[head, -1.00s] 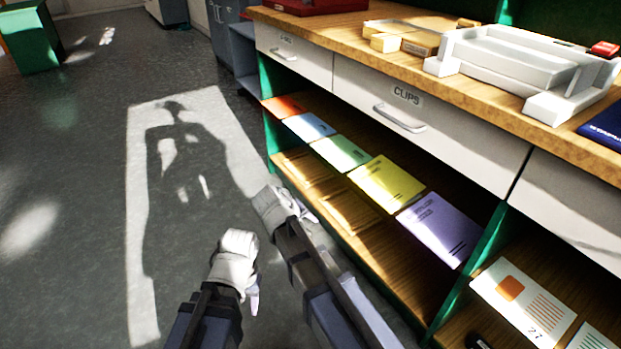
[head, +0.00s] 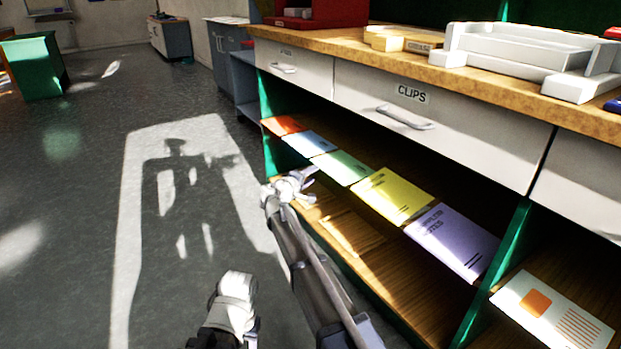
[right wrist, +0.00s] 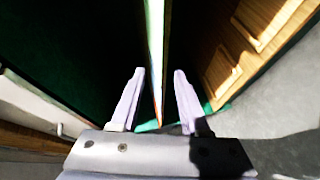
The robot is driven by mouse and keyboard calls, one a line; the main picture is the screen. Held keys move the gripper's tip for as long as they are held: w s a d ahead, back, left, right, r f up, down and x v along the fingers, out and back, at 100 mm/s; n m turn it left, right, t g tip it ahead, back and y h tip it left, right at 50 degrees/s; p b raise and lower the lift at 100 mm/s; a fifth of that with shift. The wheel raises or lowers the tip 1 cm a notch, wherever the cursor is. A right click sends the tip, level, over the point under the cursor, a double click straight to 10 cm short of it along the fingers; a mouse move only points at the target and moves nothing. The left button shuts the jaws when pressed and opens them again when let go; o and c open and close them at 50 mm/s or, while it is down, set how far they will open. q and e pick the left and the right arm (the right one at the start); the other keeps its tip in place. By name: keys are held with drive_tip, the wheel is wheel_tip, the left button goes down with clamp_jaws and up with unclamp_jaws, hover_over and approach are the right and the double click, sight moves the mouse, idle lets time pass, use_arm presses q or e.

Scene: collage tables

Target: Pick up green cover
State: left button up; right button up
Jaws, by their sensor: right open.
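The green cover (head: 342,167) lies in a row on the open shelf under the drawers, between a light blue cover (head: 309,144) and a yellow cover (head: 392,196). My right gripper (head: 300,182) is open near the shelf's front edge, in front of the light blue and green covers. It holds nothing that I can see. In the right wrist view its two fingers (right wrist: 157,98) stand apart on either side of a thin edge seen end-on; I cannot tell whether that includes the green cover. My left gripper (head: 238,290) is low in the head view, its jaws unclear.
An orange cover (head: 283,125) and a purple cover (head: 452,241) also lie in the row. A wooden shelf (head: 345,228) runs below. The drawer marked CLIPS (head: 440,110) overhangs the covers. A green divider (head: 505,255) stands at right.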

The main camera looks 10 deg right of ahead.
sight(324, 169)
drive_tip(key=b+x, duration=0.1)
drive_tip(key=x, duration=0.7)
drive_tip(key=shift+s+b, duration=0.1)
drive_tip(key=shift+b, duration=0.25)
drive_tip(key=shift+a, duration=0.1)
drive_tip(key=shift+c, duration=0.2)
clamp_jaws()
